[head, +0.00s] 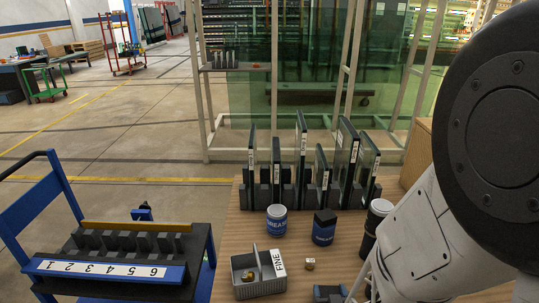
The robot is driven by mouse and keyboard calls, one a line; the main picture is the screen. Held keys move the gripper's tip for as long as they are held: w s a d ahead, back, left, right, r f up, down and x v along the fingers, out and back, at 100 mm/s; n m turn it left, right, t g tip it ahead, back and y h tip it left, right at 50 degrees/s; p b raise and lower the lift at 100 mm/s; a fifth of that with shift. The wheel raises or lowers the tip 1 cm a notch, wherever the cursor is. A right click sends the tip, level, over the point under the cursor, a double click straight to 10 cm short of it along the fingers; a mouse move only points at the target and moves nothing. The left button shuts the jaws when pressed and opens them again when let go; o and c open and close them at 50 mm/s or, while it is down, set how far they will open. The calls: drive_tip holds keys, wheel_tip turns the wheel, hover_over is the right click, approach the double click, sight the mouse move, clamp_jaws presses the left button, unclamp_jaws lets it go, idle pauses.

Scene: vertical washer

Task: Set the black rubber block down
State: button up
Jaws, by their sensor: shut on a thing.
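My gripper is not in view; my white arm covers the right side and runs out at the bottom edge. I cannot make out a black rubber block held in it. Several black blocks (116,241) stand in a row on the blue cart (110,270) at lower left, behind a strip numbered 6 to 1. More dark upright blocks hold glass panes (301,150) on the wooden table (235,240).
A gap separates cart and table.

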sight(329, 290)
drive_tip(key=shift+s+r, duration=0.2)
drive_tip(key=shift+s, duration=0.65)
drive_tip(key=shift+s+r, duration=0.25)
drive_tip(key=shift+s, duration=0.65)
drive_tip(key=shift+s+r, duration=0.2)
drive_tip(key=shift+s, duration=0.65)
drive_tip(key=shift+w, duration=0.1)
drive_tip(key=shift+w+f, duration=0.2)
drive_tip(key=shift+w, duration=0.75)
drive_tip(key=shift+w+f, duration=0.25)
drive_tip(key=shift+w, duration=0.75)
drive_tip(key=shift+w+f, duration=0.2)
drive_tip(key=shift+w, duration=0.75)
drive_tip(key=shift+s, duration=0.15)
drive_tip(key=shift+s+r, duration=0.2)
drive_tip(key=shift+s, duration=0.75)
drive_tip(key=shift+s+r, duration=0.25)
drive_tip(key=shift+s, duration=0.7)
drive_tip(key=shift+s+r, duration=0.2)
drive_tip(key=shift+s, duration=0.75)
drive_tip(key=shift+w+f, duration=0.2)
drive_tip(key=shift+w, duration=0.8)
drive_tip(key=shift+w+f, duration=0.25)
drive_tip(key=shift+w, duration=0.8)
drive_tip(key=shift+w+f, duration=0.2)
drive_tip(key=shift+w, duration=0.8)
drive_tip(key=shift+r, duration=4.85)
drive_tip(key=shift+c, duration=0.2)
drive_tip(key=shift+f, duration=3.4)
